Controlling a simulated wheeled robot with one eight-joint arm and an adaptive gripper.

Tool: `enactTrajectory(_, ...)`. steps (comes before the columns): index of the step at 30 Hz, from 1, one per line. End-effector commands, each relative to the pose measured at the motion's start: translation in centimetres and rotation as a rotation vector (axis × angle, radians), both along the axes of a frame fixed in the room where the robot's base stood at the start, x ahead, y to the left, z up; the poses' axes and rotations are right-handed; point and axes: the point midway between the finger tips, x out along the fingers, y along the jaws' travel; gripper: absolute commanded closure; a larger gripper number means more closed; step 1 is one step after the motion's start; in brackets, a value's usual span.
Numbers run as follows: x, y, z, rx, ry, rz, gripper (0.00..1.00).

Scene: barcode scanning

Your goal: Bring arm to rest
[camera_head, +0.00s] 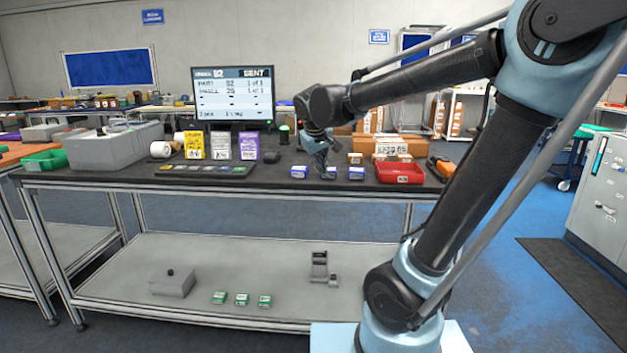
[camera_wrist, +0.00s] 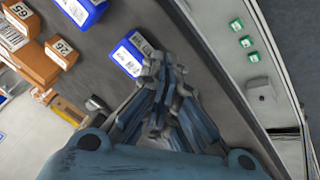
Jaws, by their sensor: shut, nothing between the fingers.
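My arm reaches from the lower right across the right half of the head view, its forearm bent out over the workbench (camera_head: 270,185). My gripper (camera_head: 322,172) points down above the bench top, close to a row of small blue boxes. It is shut and empty. In the wrist view the fingers (camera_wrist: 168,68) are together, just beside a blue box with a white label (camera_wrist: 130,55). I cannot tell whether they touch it. Another blue box (camera_wrist: 82,8) lies farther up. In the head view, blue boxes stand left (camera_head: 298,172) and right (camera_head: 356,173) of my gripper.
A red tray (camera_head: 400,173) stands right of the blue boxes. A monitor (camera_head: 233,97) reading "SENT" stands behind the bench. Yellow, white and purple cards (camera_head: 249,146) stand left. Small cartons (camera_head: 355,158) sit behind the gripper. Green boxes (camera_head: 242,299) lie on the lower shelf.

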Motion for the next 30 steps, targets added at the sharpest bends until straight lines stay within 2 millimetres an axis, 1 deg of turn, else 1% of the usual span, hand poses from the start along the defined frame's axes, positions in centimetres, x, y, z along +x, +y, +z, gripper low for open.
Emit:
enactTrajectory(1, -1.3, -2.3, -0.9, 0.010, 0.020, -0.036, 1.00)
enactTrajectory(3, -3.1, -4.8, -2.0, 0.025, 0.049, -0.077, 1.00)
enactTrajectory(6, -5.7, -7.9, -3.7, 0.048, 0.087, -0.133, 1.00)
enactTrajectory(9, -8.6, -10.6, -5.6, 0.074, 0.127, -0.189, 1.00)
enactTrajectory(11, -10.4, -12.0, -6.8, 0.092, 0.148, -0.221, 1.00)
enactTrajectory(12, -11.6, -12.8, -7.7, 0.103, 0.163, -0.244, 1.00)
enactTrajectory(15, -14.5, -14.6, -9.8, 0.136, 0.197, -0.296, 1.00)
enactTrajectory(19, -18.3, -16.2, -12.7, 0.182, 0.238, -0.362, 1.00)
enactTrajectory(21, -20.1, -16.8, -14.2, 0.205, 0.257, -0.393, 1.00)
enactTrajectory(24, -22.2, -17.2, -16.0, 0.237, 0.280, -0.429, 1.00)
enactTrajectory(27, -23.6, -17.3, -17.2, 0.258, 0.294, -0.452, 1.00)
enactTrajectory(30, -24.3, -17.4, -17.9, 0.270, 0.303, -0.465, 1.00)
